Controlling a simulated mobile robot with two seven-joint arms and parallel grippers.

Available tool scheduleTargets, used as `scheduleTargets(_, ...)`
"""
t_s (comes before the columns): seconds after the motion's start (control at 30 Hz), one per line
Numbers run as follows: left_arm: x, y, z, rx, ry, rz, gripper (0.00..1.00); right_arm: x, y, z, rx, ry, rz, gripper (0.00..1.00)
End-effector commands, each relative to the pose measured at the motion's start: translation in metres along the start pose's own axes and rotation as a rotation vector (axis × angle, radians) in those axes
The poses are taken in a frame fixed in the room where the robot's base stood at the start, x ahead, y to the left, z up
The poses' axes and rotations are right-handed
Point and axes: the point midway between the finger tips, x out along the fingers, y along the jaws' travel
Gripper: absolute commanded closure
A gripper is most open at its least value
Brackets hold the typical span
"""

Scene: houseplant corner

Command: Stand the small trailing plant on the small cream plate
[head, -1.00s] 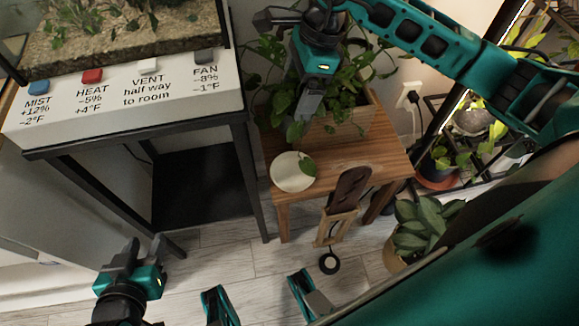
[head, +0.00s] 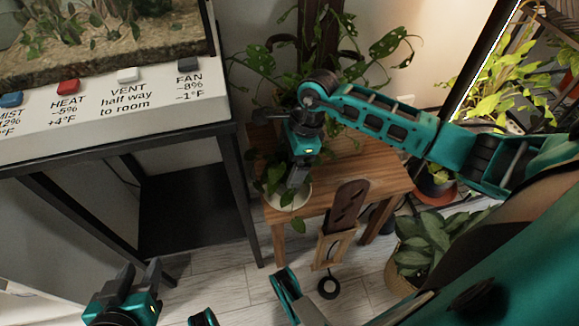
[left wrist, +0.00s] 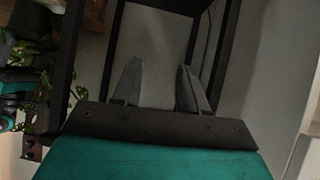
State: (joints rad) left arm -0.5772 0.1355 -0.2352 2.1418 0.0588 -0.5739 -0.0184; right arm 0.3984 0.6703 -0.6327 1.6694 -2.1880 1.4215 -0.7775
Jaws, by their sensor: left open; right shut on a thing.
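My right gripper (head: 297,182) points down over the near left part of the wooden table and is shut on the small trailing plant (head: 272,181). Green leaves of the plant show beside and below the fingers; its pot is hidden. The small cream plate (head: 306,191) lies under the gripper and leaves, mostly covered. I cannot tell whether the plant touches the plate. My left gripper (head: 138,273) is open and empty, low at the left, away from the table. Its two spread fingers show in the left wrist view (left wrist: 158,88).
The wooden table (head: 375,180) also bears a large leafy plant (head: 385,42) behind my right arm. A black-framed stand (head: 239,185) with a labelled terrarium is close on the left. A potted plant (head: 425,240) stands on the floor at right.

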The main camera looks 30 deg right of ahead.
Motion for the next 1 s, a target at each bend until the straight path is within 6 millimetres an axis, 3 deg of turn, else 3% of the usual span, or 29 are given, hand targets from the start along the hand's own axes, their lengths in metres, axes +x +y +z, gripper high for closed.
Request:
scheduleTargets(0.03,0.003,0.0,0.004,0.0,0.0,0.001,0.57,0.012,0.0,-0.003,0.002,-0.001,0.001,0.63)
scheduleTargets(0.13,0.004,0.0,0.003,0.001,0.002,0.003,0.57,0.021,0.0,-0.006,0.001,-0.001,0.0,0.63)
scheduleTargets(0.33,0.002,0.0,-0.005,0.003,0.014,0.003,0.57,0.02,0.0,-0.005,-0.001,-0.001,-0.002,0.63)
scheduleTargets(0.6,0.005,0.0,0.002,0.003,0.006,0.005,0.57,0.028,-0.001,-0.008,-0.001,0.0,-0.002,0.63)
scheduleTargets(0.63,0.005,0.0,0.002,0.003,0.005,0.005,0.57,0.028,0.0,-0.008,-0.001,0.001,-0.001,0.05)
scheduleTargets(0.7,0.005,0.0,0.001,0.003,0.004,0.006,0.57,0.027,0.0,-0.008,0.0,0.001,-0.001,0.0)
scheduleTargets(1.0,0.002,0.001,-0.003,0.003,0.007,0.005,0.57,0.022,0.0,-0.006,0.0,0.0,0.0,0.0)
